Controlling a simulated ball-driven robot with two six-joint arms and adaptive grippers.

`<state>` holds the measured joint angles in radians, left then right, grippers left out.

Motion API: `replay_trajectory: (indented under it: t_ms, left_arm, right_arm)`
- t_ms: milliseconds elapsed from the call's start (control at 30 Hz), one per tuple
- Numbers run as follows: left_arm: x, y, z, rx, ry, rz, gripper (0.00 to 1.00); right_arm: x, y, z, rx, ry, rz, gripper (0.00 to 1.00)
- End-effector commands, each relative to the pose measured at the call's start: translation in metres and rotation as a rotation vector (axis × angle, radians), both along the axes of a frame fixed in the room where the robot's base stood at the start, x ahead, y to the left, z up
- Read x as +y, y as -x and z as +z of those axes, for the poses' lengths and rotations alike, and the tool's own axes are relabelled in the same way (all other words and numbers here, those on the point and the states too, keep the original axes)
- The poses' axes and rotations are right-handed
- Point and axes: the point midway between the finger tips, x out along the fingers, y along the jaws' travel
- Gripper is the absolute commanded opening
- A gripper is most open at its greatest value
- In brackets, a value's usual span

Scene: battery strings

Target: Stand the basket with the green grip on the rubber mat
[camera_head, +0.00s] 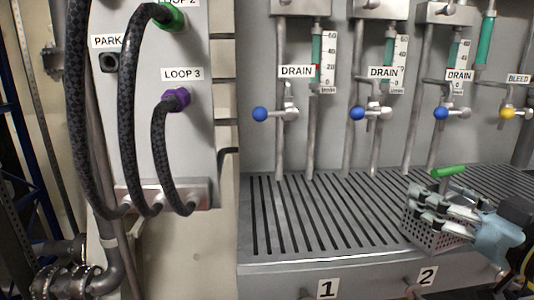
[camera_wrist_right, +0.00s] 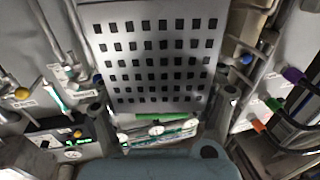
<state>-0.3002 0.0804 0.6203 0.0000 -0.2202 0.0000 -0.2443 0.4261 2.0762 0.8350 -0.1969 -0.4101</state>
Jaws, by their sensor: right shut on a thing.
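The basket (camera_head: 424,233) is a grey perforated box with a green grip (camera_head: 448,172) on top. It is at the right of the head view, over the right part of the slotted grating. I cannot tell whether its bottom touches the grating. My right gripper (camera_head: 432,199) is shut on the basket, coming in from the right. In the right wrist view the basket's wall of square holes (camera_wrist_right: 155,55) fills the upper middle, with the green grip (camera_wrist_right: 160,134) low between the fingers. I cannot make out the rubber mat in either view. My left gripper is not in view.
The slotted grating (camera_head: 310,225) is bare left of the basket. Behind it stand pipes with drain valves with blue knobs (camera_head: 261,114) and a yellow one (camera_head: 507,113). A grey panel with black braided hoses (camera_head: 130,110) stands at left. Number plates mark the front.

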Motion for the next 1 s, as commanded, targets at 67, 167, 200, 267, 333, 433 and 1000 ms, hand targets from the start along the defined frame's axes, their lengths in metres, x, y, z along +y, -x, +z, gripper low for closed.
replay_trajectory:
  t_ms: [67,167,200,267,333,433,1000]
  left_arm:
    - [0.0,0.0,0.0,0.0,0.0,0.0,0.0]
    - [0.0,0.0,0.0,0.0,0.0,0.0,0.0]
    - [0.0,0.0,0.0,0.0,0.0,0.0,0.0]
    - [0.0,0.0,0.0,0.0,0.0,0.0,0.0]
    - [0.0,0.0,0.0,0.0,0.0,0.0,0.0]
    - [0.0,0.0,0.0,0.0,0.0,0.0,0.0]
    - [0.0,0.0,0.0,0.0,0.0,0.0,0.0]
  right_arm:
    - [0.026,0.025,0.011,-0.002,-0.004,0.074,0.25]
    - [0.049,0.044,0.032,-0.006,0.002,0.15,0.25]
    - [0.055,0.049,0.038,-0.008,0.003,0.171,0.25]
    - [0.061,0.052,0.048,-0.007,0.004,0.193,0.25]
    - [0.065,0.055,0.053,-0.004,0.003,0.21,0.25]
    - [0.067,0.056,0.055,-0.003,0.001,0.217,0.25]
    - [0.066,0.055,0.054,-0.003,0.002,0.215,0.25]
